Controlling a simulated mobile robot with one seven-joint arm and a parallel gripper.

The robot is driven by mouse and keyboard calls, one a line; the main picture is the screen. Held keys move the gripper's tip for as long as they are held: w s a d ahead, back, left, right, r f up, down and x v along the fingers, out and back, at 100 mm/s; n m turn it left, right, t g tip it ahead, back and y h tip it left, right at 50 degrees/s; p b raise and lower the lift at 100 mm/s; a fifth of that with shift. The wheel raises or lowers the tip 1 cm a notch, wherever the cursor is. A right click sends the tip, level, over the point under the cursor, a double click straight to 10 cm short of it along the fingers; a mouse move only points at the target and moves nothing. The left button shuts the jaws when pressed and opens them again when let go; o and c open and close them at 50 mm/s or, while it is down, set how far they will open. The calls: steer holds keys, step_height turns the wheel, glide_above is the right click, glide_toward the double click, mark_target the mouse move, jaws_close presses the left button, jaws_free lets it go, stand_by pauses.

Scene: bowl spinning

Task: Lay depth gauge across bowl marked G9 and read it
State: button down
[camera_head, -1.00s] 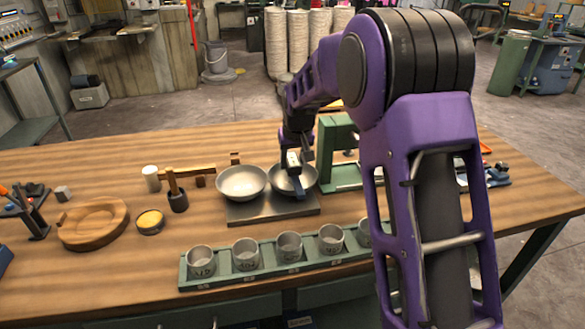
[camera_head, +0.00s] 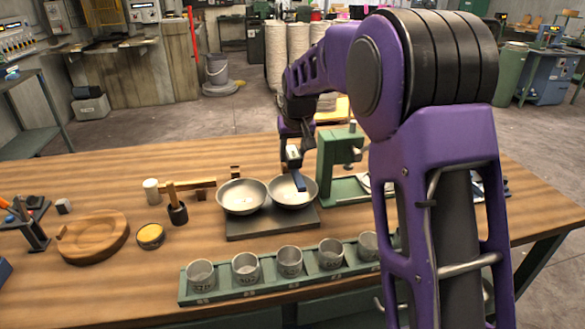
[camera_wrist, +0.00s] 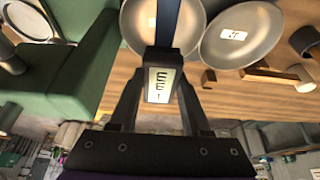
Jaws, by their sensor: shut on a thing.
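My gripper (camera_head: 293,150) is shut on the depth gauge, a dark blue bar (camera_head: 299,182) with a pale display block (camera_wrist: 161,84). The display marks are sideways in the wrist view and I cannot read them surely. The bar reaches over the right-hand metal bowl (camera_head: 283,199); in the wrist view this bowl (camera_wrist: 135,28) is partly hidden by the bar. I cannot tell whether the bar touches its rim. The left-hand bowl (camera_head: 243,196) stands beside it and carries a white label (camera_wrist: 232,35), unreadable here. The right bowl's label is mostly covered.
The bowls sit on a dark plate (camera_head: 270,226). A green stand (camera_head: 337,165) is close on the right. A green rack with several metal cups (camera_head: 290,261) lies in front. A wooden ring dish (camera_head: 92,237), yellow tin (camera_head: 150,236) and mallet (camera_head: 176,208) are left.

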mark_target(293, 172)
step_height(293, 172, up, 2)
steer(key=shift+r, duration=0.25)
steer(key=shift+b, duration=0.5)
step_height(293, 172, down, 5)
steer(key=b, duration=0.4)
steer(key=shift+r, duration=0.2)
steer(key=shift+f+b, duration=1.3)
steer(key=shift+f, duration=0.6)
steer(key=shift+f, duration=0.25)
steer(key=shift+c, duration=1.4)
jaws_free()
steer(key=p+v, duration=0.2)
steer(key=v, duration=1.5)
steer(key=shift+r+p, duration=0.2)
steer(key=shift+p, duration=0.1)
